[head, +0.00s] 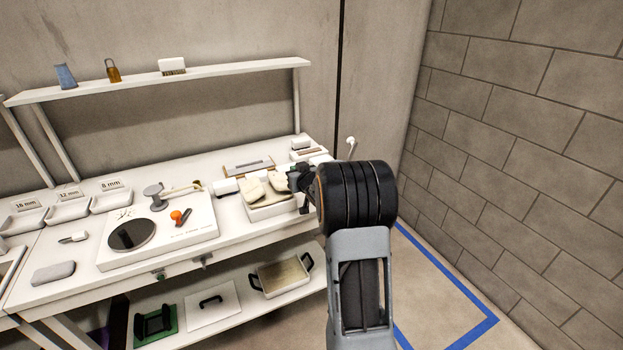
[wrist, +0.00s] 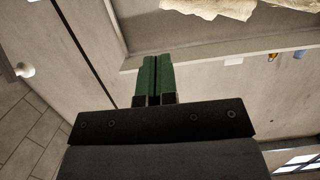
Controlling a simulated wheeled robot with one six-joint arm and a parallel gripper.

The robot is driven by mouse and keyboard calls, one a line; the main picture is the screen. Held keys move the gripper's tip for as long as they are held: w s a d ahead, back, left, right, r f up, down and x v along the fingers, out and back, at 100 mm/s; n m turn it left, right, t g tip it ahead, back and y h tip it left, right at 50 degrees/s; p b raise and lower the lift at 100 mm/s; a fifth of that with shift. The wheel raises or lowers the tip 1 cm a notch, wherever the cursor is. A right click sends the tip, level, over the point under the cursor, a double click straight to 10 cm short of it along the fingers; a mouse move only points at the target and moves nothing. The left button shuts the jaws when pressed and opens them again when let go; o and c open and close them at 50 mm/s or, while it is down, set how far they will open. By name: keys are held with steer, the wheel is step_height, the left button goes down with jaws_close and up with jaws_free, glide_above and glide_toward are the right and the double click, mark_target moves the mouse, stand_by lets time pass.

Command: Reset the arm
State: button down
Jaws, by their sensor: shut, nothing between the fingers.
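My gripper (wrist: 153,80) shows in the wrist view with its two green fingers close together and nothing between them. In the head view my arm reaches forward on the right, and my gripper (head: 299,180) is at the right end of the workbench, beside a white tray (head: 272,212) with cream cloths (head: 265,188). The fingertips are too small and partly hidden there to make out.
The white workbench (head: 60,288) holds a board with a dark disc (head: 131,234), an orange ball (head: 176,214) and small trays (head: 68,211). A shelf (head: 220,70) runs above. A lower shelf holds a handled pan (head: 281,276). A brick wall (head: 540,150) stands right; blue tape (head: 470,335) marks the floor.

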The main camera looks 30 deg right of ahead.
steer(key=shift+s+r, duration=0.1)
steer(key=shift+r, duration=0.05)
steer(key=shift+d, duration=0.3)
steer(key=s+f+g, duration=0.1)
steer(key=f, duration=0.1)
steer(key=s+d+f+g+h, duration=0.1)
steer(key=f+m+g, duration=0.1)
steer(key=f, duration=0.1)
steer(key=shift+s+d+f+g+h, duration=0.3)
steer(key=shift+s+d, duration=0.05)
steer(key=shift+s, duration=0.05)
steer(key=s+a+f+g, duration=0.25)
steer(key=s+g, duration=0.25)
steer(key=s, duration=0.3)
steer(key=s+a+r+n+g+y, duration=0.1)
steer(key=s+a+r, duration=0.3)
steer(key=s+a, duration=0.6)
steer(key=s+a+r+n+g+y, duration=0.1)
steer(key=s+a+r, duration=0.3)
steer(key=s+a, duration=0.6)
steer(key=a+g+y, duration=0.1)
steer(key=a, duration=0.1)
steer(key=shift+a+r+y, duration=0.15)
steer(key=shift+a+y, duration=0.15)
steer(key=shift+a, duration=0.1)
